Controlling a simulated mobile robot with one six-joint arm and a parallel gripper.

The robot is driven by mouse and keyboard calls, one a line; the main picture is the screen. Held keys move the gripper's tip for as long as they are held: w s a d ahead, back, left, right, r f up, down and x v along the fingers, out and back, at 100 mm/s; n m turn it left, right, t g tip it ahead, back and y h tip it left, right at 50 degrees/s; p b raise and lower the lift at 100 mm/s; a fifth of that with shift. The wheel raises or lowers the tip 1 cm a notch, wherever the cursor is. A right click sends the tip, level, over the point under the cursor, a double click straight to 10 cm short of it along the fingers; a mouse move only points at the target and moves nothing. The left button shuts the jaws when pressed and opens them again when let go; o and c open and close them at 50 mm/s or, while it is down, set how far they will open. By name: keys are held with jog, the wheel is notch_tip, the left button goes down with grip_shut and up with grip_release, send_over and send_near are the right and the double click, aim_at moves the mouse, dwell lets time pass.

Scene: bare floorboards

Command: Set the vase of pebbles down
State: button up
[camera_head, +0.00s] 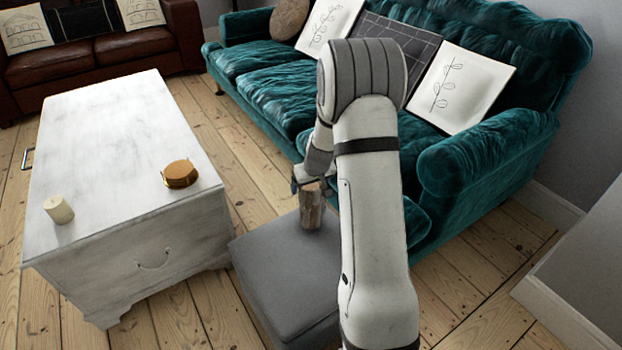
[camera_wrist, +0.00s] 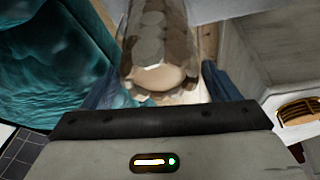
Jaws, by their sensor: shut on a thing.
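The vase of pebbles (camera_head: 312,212) is a small brown and grey vessel. It is upright in the body view, at the far end of the grey ottoman (camera_head: 270,265). I cannot tell whether its base touches the ottoman top. My gripper (camera_head: 308,184) is shut on its upper part. In the wrist view the vase (camera_wrist: 156,38) shows its stony side and a pale round top between the two dark blue fingers of my gripper (camera_wrist: 155,85).
A white chest (camera_head: 120,150) stands at the left, with a cream candle (camera_head: 58,210) and a round amber-gold object (camera_head: 180,174) on it. A teal sofa (camera_head: 265,75) is behind and right. A brown leather sofa (camera_head: 110,50) is at the back left. The ottoman's nearer top looks bare.

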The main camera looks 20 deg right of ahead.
jog(key=shift+f, duration=0.3)
jog(key=o, duration=2)
jog(key=shift+f, duration=0.1)
jog(key=shift+c, duration=0.2)
